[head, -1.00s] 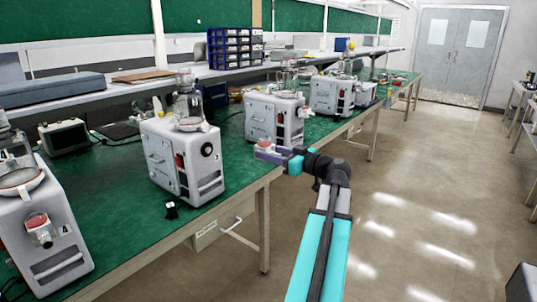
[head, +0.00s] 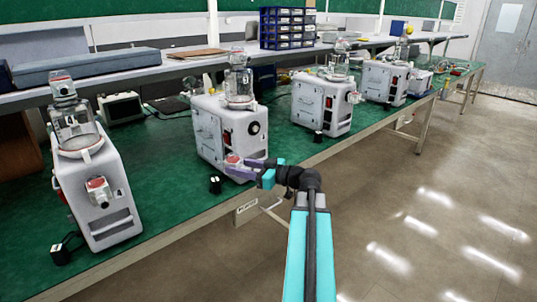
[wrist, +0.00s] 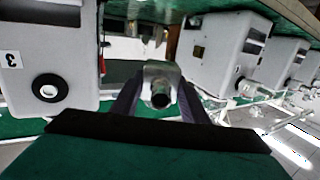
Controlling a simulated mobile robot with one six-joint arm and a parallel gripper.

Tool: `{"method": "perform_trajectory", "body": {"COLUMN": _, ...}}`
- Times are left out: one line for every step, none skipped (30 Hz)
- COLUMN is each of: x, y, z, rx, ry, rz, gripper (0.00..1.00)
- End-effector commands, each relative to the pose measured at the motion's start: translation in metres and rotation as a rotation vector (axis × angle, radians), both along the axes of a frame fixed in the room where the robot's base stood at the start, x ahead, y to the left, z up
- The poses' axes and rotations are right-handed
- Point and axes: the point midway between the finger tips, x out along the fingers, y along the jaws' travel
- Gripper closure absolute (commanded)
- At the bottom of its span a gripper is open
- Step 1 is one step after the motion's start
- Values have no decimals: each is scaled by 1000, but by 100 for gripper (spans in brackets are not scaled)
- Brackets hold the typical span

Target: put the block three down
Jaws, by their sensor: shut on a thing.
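My gripper (head: 244,168) has purple fingers. It is shut on a small clear block with a red top (head: 233,159). In the wrist view the block (wrist: 160,85) sits between the fingers, with a dark round opening in its end. It is held up in front of the lower front of the second pump from the left (head: 220,132). I cannot tell whether it touches that pump. The pump has a bare black round port (head: 254,127). In the wrist view a pump marked 3 (wrist: 40,50) stands at the left with a bare black port (wrist: 49,88).
The left pump (head: 98,200) and the third pump (head: 322,105) have similar blocks on their fronts. Small black pieces (head: 215,185) stand on the green bench (head: 165,215) by the pumps.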

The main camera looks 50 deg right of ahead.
Motion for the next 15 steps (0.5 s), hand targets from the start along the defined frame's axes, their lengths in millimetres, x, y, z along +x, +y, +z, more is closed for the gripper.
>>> {"method": "perform_trajectory", "body": {"x": 9, "y": 19, "z": -7, "rx": 2, "ry": 0, "rz": 33, "gripper": 100}}
{"method": "perform_trajectory", "body": {"x": 14, "y": 28, "z": -11, "rx": 1, "ry": 0, "rz": 49, "gripper": 100}}
{"method": "perform_trajectory", "body": {"x": 20, "y": 42, "z": -17, "rx": 2, "ry": 1, "rz": 71, "gripper": 100}}
{"method": "perform_trajectory", "body": {"x": 24, "y": 51, "z": -21, "rx": 2, "ry": 1, "rz": 87, "gripper": 100}}
{"method": "perform_trajectory", "body": {"x": 28, "y": 61, "z": -25, "rx": 2, "ry": 1, "rz": 104, "gripper": 100}}
{"method": "perform_trajectory", "body": {"x": 33, "y": 74, "z": -30, "rx": 1, "ry": 0, "rz": 125, "gripper": 100}}
{"method": "perform_trajectory", "body": {"x": 37, "y": 84, "z": -34, "rx": 2, "ry": 1, "rz": 142, "gripper": 100}}
{"method": "perform_trajectory", "body": {"x": 40, "y": 94, "z": -38, "rx": 2, "ry": 1, "rz": 158, "gripper": 100}}
{"method": "perform_trajectory", "body": {"x": 44, "y": 107, "z": -43, "rx": 2, "ry": 0, "rz": 180, "gripper": 100}}
{"method": "perform_trajectory", "body": {"x": 47, "y": 117, "z": -46, "rx": 2, "ry": -1, "rz": 196, "gripper": 100}}
{"method": "perform_trajectory", "body": {"x": 50, "y": 128, "z": -50, "rx": 3, "ry": 0, "rz": 213, "gripper": 100}}
{"method": "perform_trajectory", "body": {"x": 54, "y": 141, "z": -56, "rx": 3, "ry": 0, "rz": 234, "gripper": 100}}
{"method": "perform_trajectory", "body": {"x": 56, "y": 151, "z": -59, "rx": 2, "ry": -1, "rz": 250, "gripper": 100}}
{"method": "perform_trajectory", "body": {"x": 58, "y": 162, "z": -63, "rx": 3, "ry": -1, "rz": 267, "gripper": 100}}
{"method": "perform_trajectory", "body": {"x": 61, "y": 175, "z": -68, "rx": 4, "ry": -1, "rz": 288, "gripper": 100}}
